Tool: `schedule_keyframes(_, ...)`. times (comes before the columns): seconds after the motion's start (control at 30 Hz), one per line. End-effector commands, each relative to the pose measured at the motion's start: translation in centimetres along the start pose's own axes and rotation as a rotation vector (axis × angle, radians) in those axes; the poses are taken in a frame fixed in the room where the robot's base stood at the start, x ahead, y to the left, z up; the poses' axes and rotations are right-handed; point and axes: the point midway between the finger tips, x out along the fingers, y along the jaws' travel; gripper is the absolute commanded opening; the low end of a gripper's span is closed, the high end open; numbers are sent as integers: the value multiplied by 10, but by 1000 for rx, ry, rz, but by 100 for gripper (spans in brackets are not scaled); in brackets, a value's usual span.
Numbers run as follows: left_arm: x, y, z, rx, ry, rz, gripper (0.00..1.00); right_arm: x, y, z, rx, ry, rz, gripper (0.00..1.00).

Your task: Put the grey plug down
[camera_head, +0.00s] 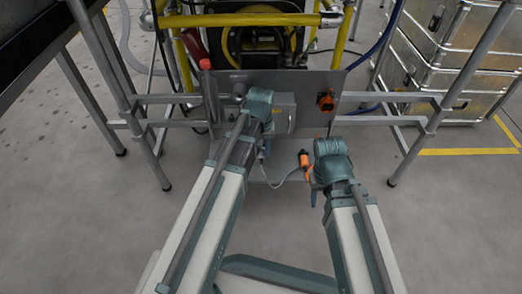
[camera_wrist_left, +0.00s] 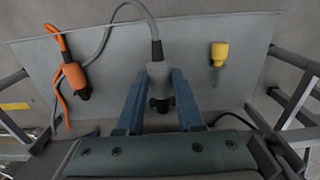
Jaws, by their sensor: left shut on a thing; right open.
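The grey plug (camera_wrist_left: 158,72) is between the two blue fingers of my left gripper (camera_wrist_left: 157,92) in the left wrist view, with its dark end towards the wrist. Its grey cable (camera_wrist_left: 127,8) loops away to the left. The plug is over a flat grey plate (camera_wrist_left: 190,30); I cannot tell whether it touches it. In the head view my left gripper (camera_head: 262,153) points down in front of an upright grey panel (camera_head: 235,88), and the plug is mostly hidden. My right gripper (camera_head: 315,192) is open, pointing down at the right.
An orange plug (camera_wrist_left: 74,75) lies on the plate left of the grey one, and a yellow connector (camera_wrist_left: 219,52) is to the right. An orange socket (camera_head: 326,101) sits on the upright panel. Metal frame legs (camera_head: 415,140) stand on both sides; metal cases (camera_head: 455,60) stand at right.

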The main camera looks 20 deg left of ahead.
Motion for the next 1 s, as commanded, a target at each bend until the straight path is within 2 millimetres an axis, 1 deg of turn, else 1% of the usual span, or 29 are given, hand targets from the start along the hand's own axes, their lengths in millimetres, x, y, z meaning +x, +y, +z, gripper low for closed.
schedule_keyframes(0.03,10,0,0,0,0,0,0,10,-1,-1,0,0,0,50)
schedule_keyframes(0.4,45,0,0,0,0,0,0,45,-4,-3,0,3,0,50)
schedule_keyframes(0.5,52,0,0,0,0,0,0,51,-5,-4,0,3,0,50)
schedule_keyframes(0.67,56,0,0,0,0,0,0,55,-6,-4,0,4,0,50)
schedule_keyframes(1.0,55,0,0,0,0,0,0,54,-5,-4,0,4,0,50)
